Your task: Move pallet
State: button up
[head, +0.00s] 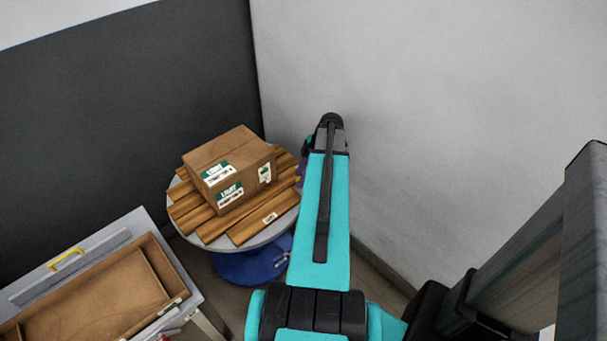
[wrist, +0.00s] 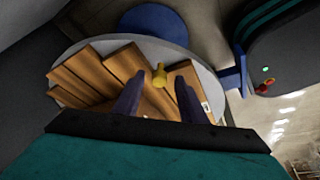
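The pallet of brown wooden slats (head: 254,228) lies on a round grey table top (head: 196,240); it also shows in the wrist view (wrist: 85,80). A cardboard box (head: 231,168) with green and white labels sits on the pallet. In the wrist view my gripper (wrist: 160,78) has two purple fingers, spread apart, over the slats. A small yellow knob (wrist: 159,76) shows between the fingertips; I cannot tell whether they touch it. In the head view my arm hides most of the gripper, at the right edge of the table.
The round table has a blue base (head: 248,265). A grey bench with a shallow brown tray (head: 95,300) and yellow handle (head: 66,258) stands at lower left. A dark wall (head: 120,110) and a pale wall (head: 440,120) meet close behind the table.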

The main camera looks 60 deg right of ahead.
jog(key=shift+r, duration=0.15)
jog(key=shift+d+r, duration=0.1)
jog(key=shift+r, duration=0.05)
jog(key=v, duration=1.3)
jog(key=shift+r, duration=0.15)
dwell(0.3)
jog(key=w+a+f+m+g+p, duration=0.1)
jog(key=w+a+f+p, duration=0.2)
jog(key=a, duration=0.5)
jog(key=w+a+f+m+g+p, duration=0.1)
jog(key=w+a+f+g+p, duration=0.1)
jog(key=a, duration=0.7)
jog(key=w+a+f+m+g+p, duration=0.1)
jog(key=w+a+f+p, duration=0.3)
jog(key=a, duration=0.4)
jog(key=shift+a+f+m+g+p, duration=0.3)
jog(key=shift+f+g+p, duration=0.1)
jog(key=shift+f, duration=0.35)
jog(key=s+a+f+m+g+h+p, duration=0.1)
jog(key=s+a+p, duration=0.4)
jog(key=a, duration=0.8)
jog(key=s+a+f+m+g+h+p, duration=0.2)
jog(key=s+a+p, duration=0.4)
jog(key=a, duration=0.8)
jog(key=s+f+m+g, duration=0.1)
jog(key=s, duration=0.2)
jog(key=shift+s+f, duration=0.25)
jog(key=shift+f, duration=0.15)
